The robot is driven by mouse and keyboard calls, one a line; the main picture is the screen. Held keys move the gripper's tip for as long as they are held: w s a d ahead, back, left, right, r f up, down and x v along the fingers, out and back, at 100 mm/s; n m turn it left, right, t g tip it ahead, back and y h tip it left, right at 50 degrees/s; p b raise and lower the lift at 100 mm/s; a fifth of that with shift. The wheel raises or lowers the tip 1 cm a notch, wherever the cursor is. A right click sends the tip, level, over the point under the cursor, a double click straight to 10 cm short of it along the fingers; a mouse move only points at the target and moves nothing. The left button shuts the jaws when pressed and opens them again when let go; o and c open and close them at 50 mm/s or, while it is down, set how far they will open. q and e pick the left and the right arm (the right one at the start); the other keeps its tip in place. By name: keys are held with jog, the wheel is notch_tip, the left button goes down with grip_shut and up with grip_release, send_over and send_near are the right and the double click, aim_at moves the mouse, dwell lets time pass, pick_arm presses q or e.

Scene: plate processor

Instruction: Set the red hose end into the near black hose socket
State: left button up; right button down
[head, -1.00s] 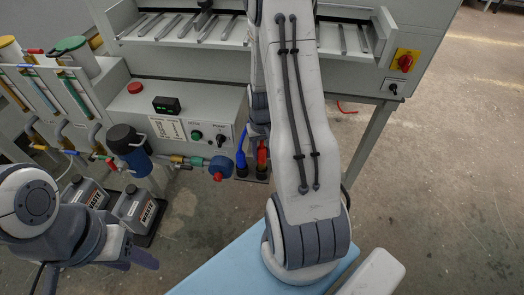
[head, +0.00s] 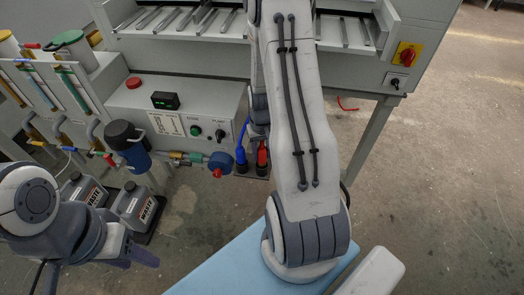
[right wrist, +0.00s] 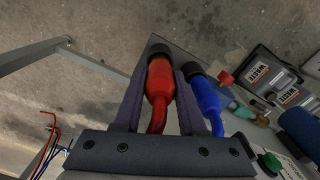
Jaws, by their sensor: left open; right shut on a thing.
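The red hose end (head: 262,156) stands upright above the near black hose socket (head: 262,170). In the right wrist view the red hose end (right wrist: 160,82) lies between the two fingers of my right gripper (right wrist: 158,85), which is shut on it. Its tip meets the black ring of the socket (right wrist: 159,50); how deep it sits I cannot tell. In the head view my right arm hides most of the right gripper. My left gripper (head: 143,256) is open and empty at the lower left, away from the hoses.
A blue hose end (right wrist: 206,98) stands in the neighbouring black socket (right wrist: 192,69), close beside the right finger. A blue valve with a red tip (head: 220,163) is left of the sockets. Waste canisters (head: 135,206) stand on the floor. A light blue surface (head: 225,268) is in front.

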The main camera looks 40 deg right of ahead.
aim_at(262, 147)
jog(key=shift+f, duration=0.45)
grip_release()
jog(key=shift+r, duration=0.1)
notch_tip(262, 147, up, 6)
jog(key=p, duration=0.5)
jog(key=shift+p, duration=0.35)
